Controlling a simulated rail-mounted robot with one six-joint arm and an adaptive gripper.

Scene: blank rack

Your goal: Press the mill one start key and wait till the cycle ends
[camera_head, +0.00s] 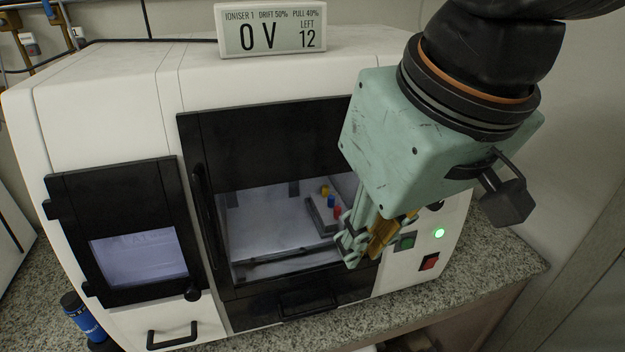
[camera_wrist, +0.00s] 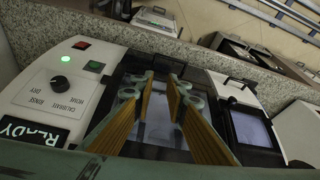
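A white mill (camera_head: 110,90) with a dark-framed door fills the head view; no "mill one" label is readable. Its front right carries a dark green key (camera_head: 407,241), a lit green round light (camera_head: 439,233) and a red key (camera_head: 429,262). In the wrist view the panel shows the green light (camera_wrist: 95,66), a red key (camera_wrist: 81,45), a black knob (camera_wrist: 61,83) and a display (camera_wrist: 30,131) reading "READY". My gripper (camera_head: 365,250) hangs in front of the mill, just left of the green key, apparently apart from it. Its orange-padded fingers (camera_wrist: 162,95) are parted and empty.
Through the window (camera_head: 275,225) a grey block holds small yellow, blue and red pieces. A sign (camera_head: 271,30) on top reads "IONISER 1", "0 V", "LEFT 12". A second, smaller window (camera_head: 138,258) is at left. A blue bottle (camera_head: 83,316) stands front left on the granite counter (camera_head: 500,265).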

